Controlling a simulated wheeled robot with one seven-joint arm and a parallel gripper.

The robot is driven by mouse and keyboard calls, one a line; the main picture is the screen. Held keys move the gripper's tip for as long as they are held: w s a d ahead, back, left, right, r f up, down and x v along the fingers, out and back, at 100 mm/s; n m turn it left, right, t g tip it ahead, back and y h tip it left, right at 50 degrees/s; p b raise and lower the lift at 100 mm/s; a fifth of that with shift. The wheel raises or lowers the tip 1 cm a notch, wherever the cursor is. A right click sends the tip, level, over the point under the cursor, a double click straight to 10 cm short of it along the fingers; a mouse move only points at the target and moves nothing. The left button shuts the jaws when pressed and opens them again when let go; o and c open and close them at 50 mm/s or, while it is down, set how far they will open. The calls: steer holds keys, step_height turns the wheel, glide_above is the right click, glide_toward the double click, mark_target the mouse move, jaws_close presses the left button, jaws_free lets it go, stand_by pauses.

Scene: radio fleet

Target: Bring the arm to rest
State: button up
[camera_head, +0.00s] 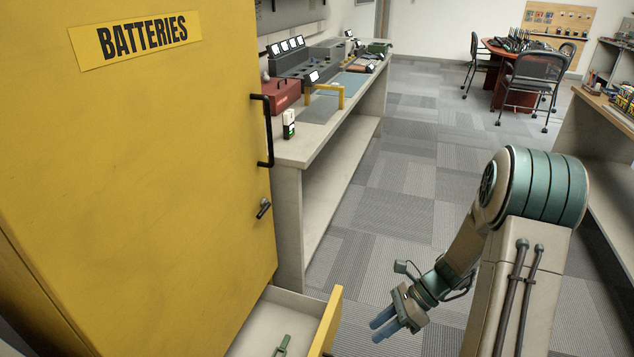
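My arm reaches in from the lower right and bends down at its teal-banded joint. My gripper (384,324) hangs over the carpet in the lower middle, to the right of an open drawer. Its blue-grey fingers point down and left and touch nothing that I can see. The fingers look parted with nothing between them. The yellow cabinet (140,180) marked BATTERIES fills the left side, with its door shut.
The open drawer (333,318) sticks out under the cabinet and holds a small green item (283,346). A long workbench (318,142) with devices runs behind it. A desk (607,112) stands at right. Chairs and a red table (497,50) stand far back. The carpet between is clear.

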steer(key=s+r+n+t+h+p, duration=0.1)
steer(key=s+r+n+h+p, duration=0.2)
steer(key=r, duration=0.8)
steer(key=s+r+n+t+h+p, duration=0.2)
steer(key=r+n+p, duration=0.4)
steer(key=r+n, duration=0.4)
steer(key=s+r+n+t+h+p, duration=0.2)
steer(key=s+r+n+h+p, duration=0.2)
steer(key=r, duration=1)
steer(key=s+n+p, duration=0.1)
steer(key=s+n, duration=0.1)
steer(key=shift+s+d+r+n+p, duration=0.25)
steer(key=shift+s+n+p, duration=0.05)
steer(key=shift+n+p, duration=0.1)
